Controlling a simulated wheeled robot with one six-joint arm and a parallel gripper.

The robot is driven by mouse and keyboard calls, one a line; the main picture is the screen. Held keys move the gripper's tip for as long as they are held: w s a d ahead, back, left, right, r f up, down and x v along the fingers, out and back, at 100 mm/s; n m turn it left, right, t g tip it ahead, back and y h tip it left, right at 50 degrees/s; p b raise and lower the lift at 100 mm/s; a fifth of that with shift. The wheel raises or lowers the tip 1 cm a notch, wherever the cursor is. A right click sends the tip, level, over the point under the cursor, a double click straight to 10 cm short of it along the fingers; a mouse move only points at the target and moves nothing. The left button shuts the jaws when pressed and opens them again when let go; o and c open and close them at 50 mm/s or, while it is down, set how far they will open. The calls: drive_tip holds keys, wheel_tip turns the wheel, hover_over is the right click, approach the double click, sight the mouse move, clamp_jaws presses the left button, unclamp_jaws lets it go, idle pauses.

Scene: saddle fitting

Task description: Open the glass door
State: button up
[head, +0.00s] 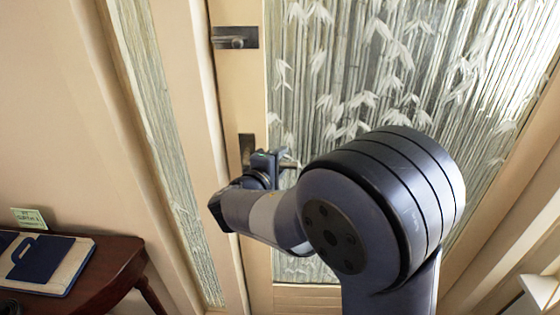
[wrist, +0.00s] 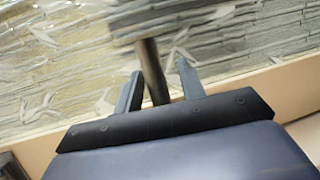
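The glass door (head: 350,75) has a bamboo-patterned pane in a cream frame and looks closed. Its handle has a dark upright plate (head: 247,147) and a lever (head: 289,162), partly hidden by my gripper. My gripper (head: 272,160) is at the handle, in front of the door's left side. In the wrist view, a dark metal bar of the handle (wrist: 152,70) stands between the two fingers of my gripper (wrist: 159,66). The fingers are apart, with a visible gap on the bar's right side; the left finger is close to the bar, and contact cannot be told.
A dark latch (head: 235,38) sits above the handle. A narrow patterned side pane (head: 160,120) is left of the door. A dark wooden table (head: 118,262) with a blue-and-white folder or board (head: 65,268) and a small card (head: 30,218) stands at lower left.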

clamp_jaws()
idle(0.4)
